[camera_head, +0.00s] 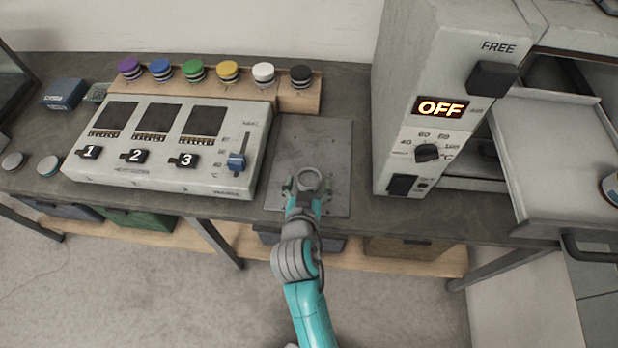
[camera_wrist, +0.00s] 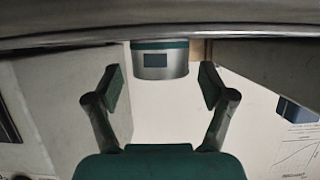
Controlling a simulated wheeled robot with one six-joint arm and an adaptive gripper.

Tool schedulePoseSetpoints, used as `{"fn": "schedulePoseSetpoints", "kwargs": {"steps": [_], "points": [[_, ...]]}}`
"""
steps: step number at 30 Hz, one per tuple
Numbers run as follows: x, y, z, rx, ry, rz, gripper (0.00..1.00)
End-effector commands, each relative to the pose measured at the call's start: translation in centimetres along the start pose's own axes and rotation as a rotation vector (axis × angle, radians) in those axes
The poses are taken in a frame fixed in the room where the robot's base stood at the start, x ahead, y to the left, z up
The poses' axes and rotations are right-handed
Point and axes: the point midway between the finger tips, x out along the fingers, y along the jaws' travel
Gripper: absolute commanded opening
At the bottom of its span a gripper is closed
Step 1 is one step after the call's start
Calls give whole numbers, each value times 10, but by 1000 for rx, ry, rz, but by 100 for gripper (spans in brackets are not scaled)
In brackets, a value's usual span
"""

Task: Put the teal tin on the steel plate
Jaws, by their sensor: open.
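The teal tin (camera_wrist: 160,62) is silver with teal bands and a dark label. In the wrist view, which looks upside down, it stands between my fingertips, with a gap on each side. In the head view its round grey top (camera_head: 310,179) shows at the end of my gripper (camera_head: 305,186), over the near part of the steel plate (camera_head: 318,143). The tin appears to rest on the plate, though its base is hidden in the head view. My gripper also shows in the wrist view (camera_wrist: 162,84), open around the tin and not visibly touching it.
A control panel (camera_head: 165,178) with a blue slider stands left of the plate. A rack (camera_head: 298,96) with several coloured knobs is behind. A tall oven unit (camera_head: 400,190) reading OFF and an open drawer (camera_head: 555,150) are on the right. The plate's far part is clear.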

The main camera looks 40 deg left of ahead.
Motion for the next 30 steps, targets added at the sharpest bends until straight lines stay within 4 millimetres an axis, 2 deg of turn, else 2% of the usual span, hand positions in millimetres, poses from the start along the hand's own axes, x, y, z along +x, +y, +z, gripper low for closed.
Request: {"fn": "schedulePoseSetpoints", "kwargs": {"steps": [6, 13, 18, 26, 30], "points": [[-46, -1, 0, -2, 1, -3, 82], [-81, -1, 0, -1, 1, -1, 82], [-93, -1, 0, -1, 0, -1, 82], [-95, 0, 0, 0, 0, 0, 82], [-96, 15, 10, -5, -4, 8, 82]]}}
